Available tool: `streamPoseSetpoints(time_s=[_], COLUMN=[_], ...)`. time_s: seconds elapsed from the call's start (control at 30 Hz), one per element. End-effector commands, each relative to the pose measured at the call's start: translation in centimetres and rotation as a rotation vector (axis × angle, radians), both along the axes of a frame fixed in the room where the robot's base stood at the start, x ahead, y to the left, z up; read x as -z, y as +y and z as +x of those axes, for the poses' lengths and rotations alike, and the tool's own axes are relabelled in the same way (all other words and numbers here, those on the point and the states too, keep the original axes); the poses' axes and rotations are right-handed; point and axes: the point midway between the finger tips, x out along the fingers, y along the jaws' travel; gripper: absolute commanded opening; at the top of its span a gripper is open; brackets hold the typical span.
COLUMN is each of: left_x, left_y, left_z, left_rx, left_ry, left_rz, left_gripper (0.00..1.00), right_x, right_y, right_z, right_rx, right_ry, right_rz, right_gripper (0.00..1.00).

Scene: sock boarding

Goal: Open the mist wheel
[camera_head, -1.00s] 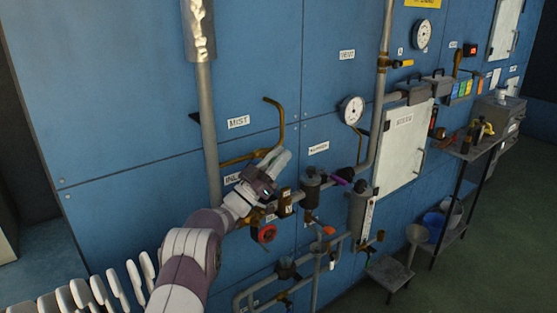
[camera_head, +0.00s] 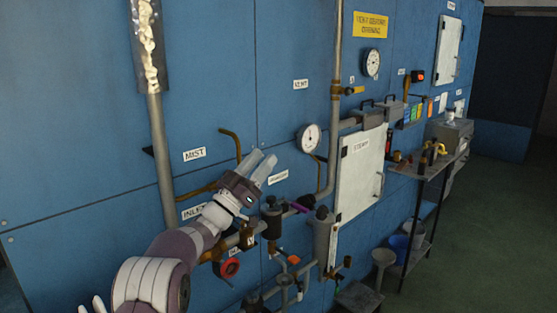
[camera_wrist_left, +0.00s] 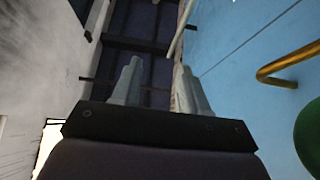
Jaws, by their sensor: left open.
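My left gripper (camera_head: 262,165) is open and empty, its pale fingers pointing up and right in front of the blue wall, right of the MIST label (camera_head: 194,154). Its fingers also show apart in the left wrist view (camera_wrist_left: 158,68). A bent brass pipe (camera_head: 237,143) rises behind the gripper, and it also shows in the wrist view (camera_wrist_left: 285,70). A green rounded part (camera_wrist_left: 310,135) is cut off at the right edge of the wrist view, apart from the fingers; I cannot tell whether it is the mist wheel. A red wheel (camera_head: 229,268) sits below the forearm.
Grey pipework with a dark valve body (camera_head: 272,216) and a purple handle (camera_head: 299,207) lies right of the gripper. A pressure gauge (camera_head: 309,138) and a white STEAM panel (camera_head: 361,172) are further right. A dark shelf stand (camera_head: 423,190) stands beyond, beside open floor.

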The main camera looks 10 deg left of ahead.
Motion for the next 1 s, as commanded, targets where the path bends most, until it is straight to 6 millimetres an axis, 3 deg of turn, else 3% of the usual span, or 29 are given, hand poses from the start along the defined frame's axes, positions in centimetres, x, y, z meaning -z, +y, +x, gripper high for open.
streamPoseSetpoints(time_s=[0.1,0.3,0.67,0.77,0.87,0.9,0.97,1.0], left_x=[-1.2,-2.7,-3.1,-2.2,2.1,5.3,11.1,15.0], left_y=[-2.3,-4.6,-5.0,-4.3,-1.9,-0.6,1.2,2.3], left_z=[-0.7,-1.2,-1.3,-0.7,-0.4,-1.5,-5.3,-9.3], left_rx=[0.003,0.0,-0.002,-0.071,-0.263,-0.35,-0.46,-0.507], left_ry=[-0.003,-0.001,0.002,0.09,0.374,0.542,0.824,1.017], left_rz=[0.001,0.001,0.001,0.012,0.071,0.12,0.218,0.294], left_gripper=[0.44,0.44,0.44,0.44,0.44,0.44,0.44,0.44], right_x=[0.7,1.0,1.0,0.5,-0.6,-1.1,-1.9,-2.4], right_y=[0.0,0.0,0.0,0.0,0.0,0.0,0.0,0.0], right_z=[0.0,0.0,0.0,0.0,0.0,0.0,0.0,0.0], right_rx=[0.0,0.0,0.0,0.0,0.0,0.0,0.0,0.0], right_ry=[0.0,0.0,0.0,0.0,0.0,0.0,0.0,0.0], right_rz=[0.0,0.0,0.0,0.0,0.0,0.0,0.0,0.0], right_gripper=[0.0,0.0,0.0,0.0,0.0,0.0,0.0,0.0])
